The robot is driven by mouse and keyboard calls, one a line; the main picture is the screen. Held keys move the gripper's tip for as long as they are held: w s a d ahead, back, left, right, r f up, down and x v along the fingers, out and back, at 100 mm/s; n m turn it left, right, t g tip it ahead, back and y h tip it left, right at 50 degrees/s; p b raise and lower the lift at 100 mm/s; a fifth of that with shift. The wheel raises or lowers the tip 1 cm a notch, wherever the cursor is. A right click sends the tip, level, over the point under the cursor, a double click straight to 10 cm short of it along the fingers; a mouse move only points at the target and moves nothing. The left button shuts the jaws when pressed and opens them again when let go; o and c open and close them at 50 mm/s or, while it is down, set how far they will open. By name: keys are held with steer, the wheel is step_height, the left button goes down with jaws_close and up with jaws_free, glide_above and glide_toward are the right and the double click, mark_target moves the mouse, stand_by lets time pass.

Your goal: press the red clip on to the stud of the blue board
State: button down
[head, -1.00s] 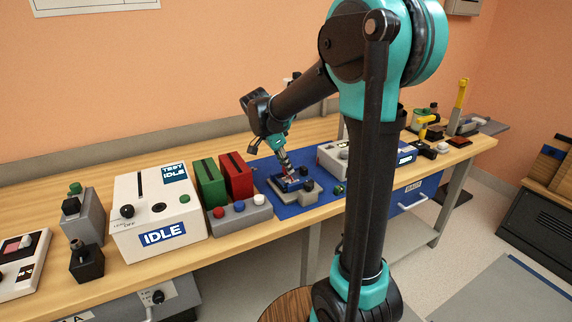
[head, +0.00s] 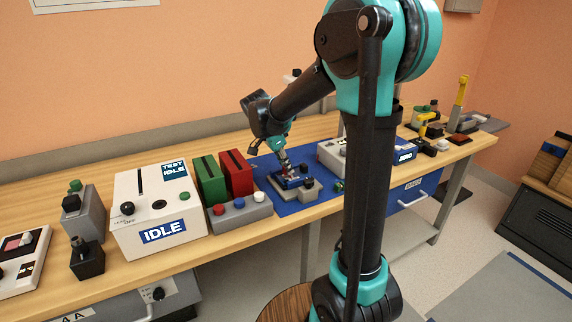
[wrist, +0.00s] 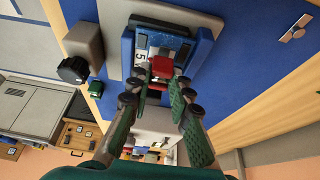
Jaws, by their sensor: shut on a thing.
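The blue board (wrist: 174,46) lies in a grey fixture (wrist: 117,14) on the blue mat, and has a white label on its left part. My gripper (wrist: 163,76) is over the board with its two green fingers shut on the red clip (wrist: 160,68). The clip is at or just above the board's near part; I cannot tell whether it touches. The stud cannot be made out, being hidden by the clip and fingers or too small. In the head view the board (head: 291,182) is small beneath my gripper (head: 286,171), and the clip is hard to make out there.
A grey block with a black knob (wrist: 74,69) stands close beside the fixture. Red (head: 236,171) and green (head: 208,178) slotted boxes stand left of the mat (head: 327,198), beside a white IDLE tester (head: 155,213). A white-grey box (head: 331,156) stands to the right.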

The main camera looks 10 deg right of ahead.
steer(key=shift+f, duration=0.55)
steer(key=c, duration=1.3)
jaws_free()
